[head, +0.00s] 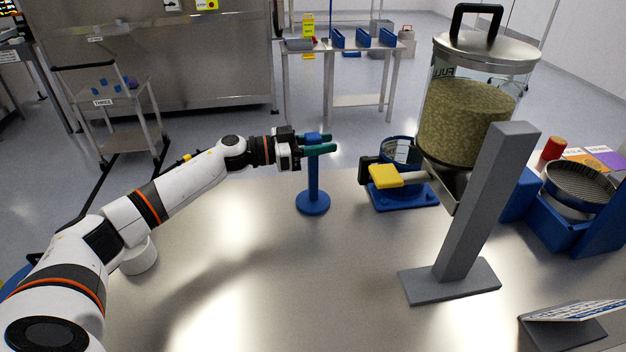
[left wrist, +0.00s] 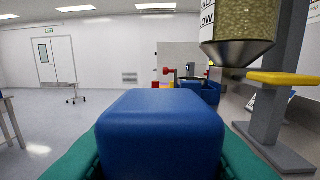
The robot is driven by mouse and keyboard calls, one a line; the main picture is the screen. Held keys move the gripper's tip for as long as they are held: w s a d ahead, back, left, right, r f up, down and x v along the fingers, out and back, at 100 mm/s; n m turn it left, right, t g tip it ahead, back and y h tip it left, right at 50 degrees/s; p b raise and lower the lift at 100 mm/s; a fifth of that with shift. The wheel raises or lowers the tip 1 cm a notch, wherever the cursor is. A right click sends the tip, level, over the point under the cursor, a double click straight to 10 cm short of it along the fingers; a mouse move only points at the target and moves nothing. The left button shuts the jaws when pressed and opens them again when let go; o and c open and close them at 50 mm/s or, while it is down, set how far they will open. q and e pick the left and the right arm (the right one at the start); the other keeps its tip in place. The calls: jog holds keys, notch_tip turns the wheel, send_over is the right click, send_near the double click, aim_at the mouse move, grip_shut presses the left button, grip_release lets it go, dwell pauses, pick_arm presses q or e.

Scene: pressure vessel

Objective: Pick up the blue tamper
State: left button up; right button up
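The blue tamper (head: 313,179) stands upright on the steel table, with a round base disc, a thin stem and a block-like top. My left gripper (head: 318,143) reaches in level from the left at the tamper's top, with one teal finger on each side of it. In the left wrist view the blue top (left wrist: 160,135) fills the space between the green fingers, with no gap showing, so the gripper looks shut on it. The tamper's base appears to rest on the table. My right gripper is in neither view.
Right of the tamper are a blue stand (head: 405,195), a yellow-topped valve handle (head: 386,176) and a hopper of green pellets (head: 465,120). A grey post (head: 478,215) stands nearer, a sieve (head: 580,186) farther right. The front middle of the table is clear.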

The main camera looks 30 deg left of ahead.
pick_arm(q)
grip_shut()
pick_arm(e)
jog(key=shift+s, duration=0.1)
